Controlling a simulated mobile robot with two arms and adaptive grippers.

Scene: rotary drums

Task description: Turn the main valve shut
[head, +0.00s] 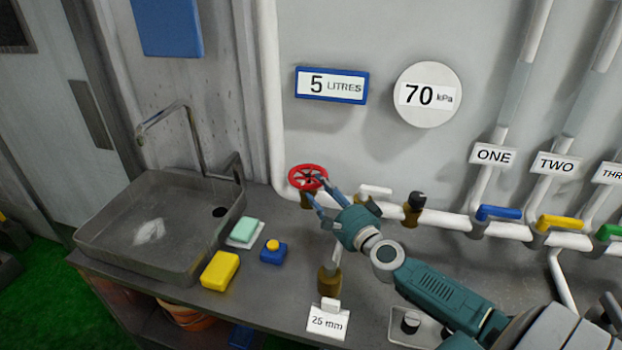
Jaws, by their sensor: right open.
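A red handwheel valve (307,172) sits on the white pipe at the foot of the back wall, right of the sink; I take it for the main valve. My right gripper (315,187) is open, with its fingers at the front right side of the red wheel. Part of the wheel and its brass stem is hidden behind the fingers. I cannot tell whether the fingers touch the rim. My left gripper is not in view.
A sink (105,240) with a tap is at left. A yellow sponge (220,271), green soap (245,229) and blue block with a yellow button (273,252) lie on the counter. Blue (499,213), yellow (559,222) and green levers line the pipe. A "25 mm" fitting (329,281) stands in front.

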